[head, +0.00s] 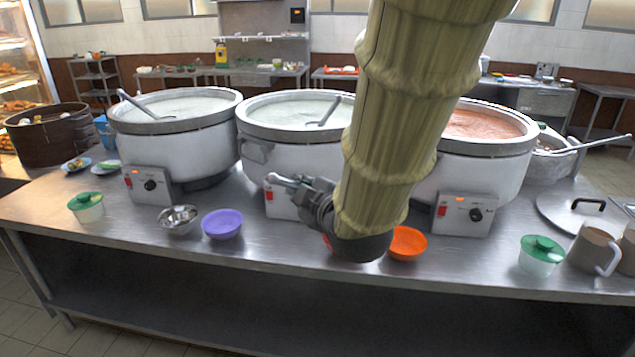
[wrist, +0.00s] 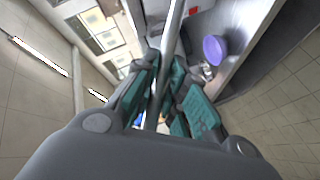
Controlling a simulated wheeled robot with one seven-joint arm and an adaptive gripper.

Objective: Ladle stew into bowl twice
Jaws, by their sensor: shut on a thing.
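Three large pots stand on the steel counter: the left pot (head: 175,140) and middle pot (head: 275,150) hold pale food, and the right pot (head: 480,165) holds orange-red stew (head: 483,124). A steel bowl (head: 178,221), a purple bowl (head: 221,224) and an orange bowl (head: 407,243) sit along the front; no food shows in them. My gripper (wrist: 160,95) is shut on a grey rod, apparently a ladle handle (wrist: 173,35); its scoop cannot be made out. In the head view my arm hides much of the gripper. The purple bowl also shows in the wrist view (wrist: 214,49).
Other ladles rest in the left pot (head: 135,102), the middle pot (head: 329,111) and a smaller pot at right (head: 600,143). Green-lidded tubs (head: 87,207) (head: 541,256), a lid (head: 578,212) and mugs (head: 594,250) stand near the counter's ends.

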